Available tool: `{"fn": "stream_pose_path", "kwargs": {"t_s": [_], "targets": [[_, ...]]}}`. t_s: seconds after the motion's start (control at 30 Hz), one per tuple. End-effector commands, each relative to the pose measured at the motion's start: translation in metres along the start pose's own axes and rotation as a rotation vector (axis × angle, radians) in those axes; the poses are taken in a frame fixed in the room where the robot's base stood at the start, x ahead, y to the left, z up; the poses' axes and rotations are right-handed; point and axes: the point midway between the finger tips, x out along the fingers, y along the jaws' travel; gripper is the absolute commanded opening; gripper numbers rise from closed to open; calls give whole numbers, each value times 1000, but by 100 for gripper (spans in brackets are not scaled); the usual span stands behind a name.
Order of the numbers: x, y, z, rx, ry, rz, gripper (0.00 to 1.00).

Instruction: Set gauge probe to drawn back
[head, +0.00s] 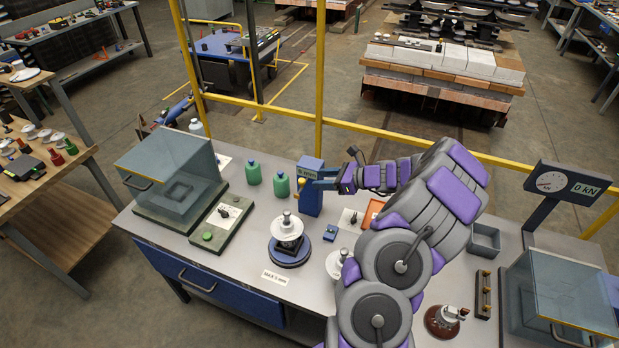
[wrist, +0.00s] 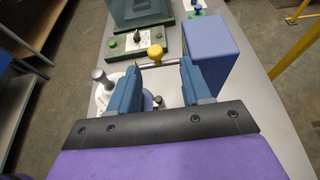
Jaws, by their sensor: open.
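The gauge is a blue block (head: 311,192) with a small display on the bench; in the wrist view its body (wrist: 208,50) stands at right. The probe is a thin horizontal rod with a yellow knob (wrist: 156,52); the knob also shows in the head view (head: 301,183). My gripper (wrist: 160,70) is open and empty, its two blue fingers pointing at the rod. The knob appears just beyond and between the fingertips; I cannot tell whether they touch it.
Two green bottles (head: 268,180) stand behind the stack. A clear-covered box (head: 170,178) and a switch panel (head: 220,219) are at left. A yellow rail (head: 400,136) runs behind the bench. The bench front by the MAX label (head: 275,277) is clear.

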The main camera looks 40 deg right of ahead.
Motion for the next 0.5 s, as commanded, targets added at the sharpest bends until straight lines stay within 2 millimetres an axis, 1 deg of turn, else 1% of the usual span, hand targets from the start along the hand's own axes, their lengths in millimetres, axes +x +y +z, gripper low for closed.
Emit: {"fn": "stream_pose_path", "kwargs": {"t_s": [0.03, 0.2, 0.3, 0.4, 0.5], "targets": [[-14, -1, 1, 1, 0, -4, 48], [-50, 0, 1, 1, -1, -2, 48], [-67, 0, 0, 2, 1, -2, 48], [-80, 0, 0, 1, 2, -2, 48], [-87, 0, -1, 1, 1, 1, 48]]}}
